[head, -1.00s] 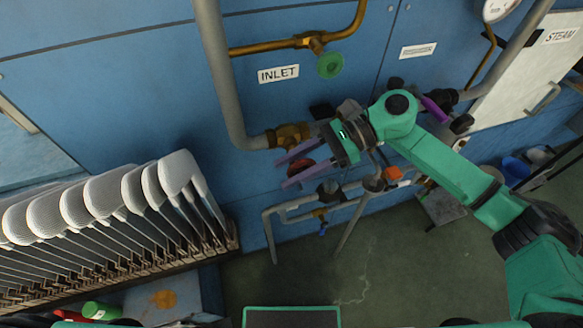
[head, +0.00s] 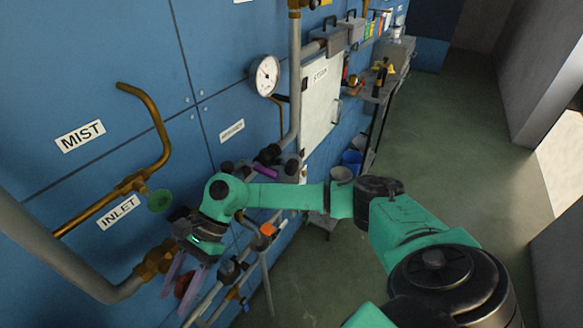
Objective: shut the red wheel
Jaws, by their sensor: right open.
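The red wheel (head: 184,284) is a small dark red disc low on the blue wall, just right of a brass fitting (head: 153,261) on the thick grey pipe. It is partly covered by my right gripper. My right gripper (head: 174,303) points down and left with its two purple fingers apart. One finger lies on each side of the wheel in this view. I cannot tell whether either finger touches it. My left gripper is not in view.
A green wheel (head: 160,201) sits on the brass pipe near the INLET label (head: 119,212). Thin pipes with an orange knob (head: 267,229) run beside my right forearm. A gauge (head: 265,75) and a white STEAM cabinet (head: 321,100) are farther along. The floor at right is clear.

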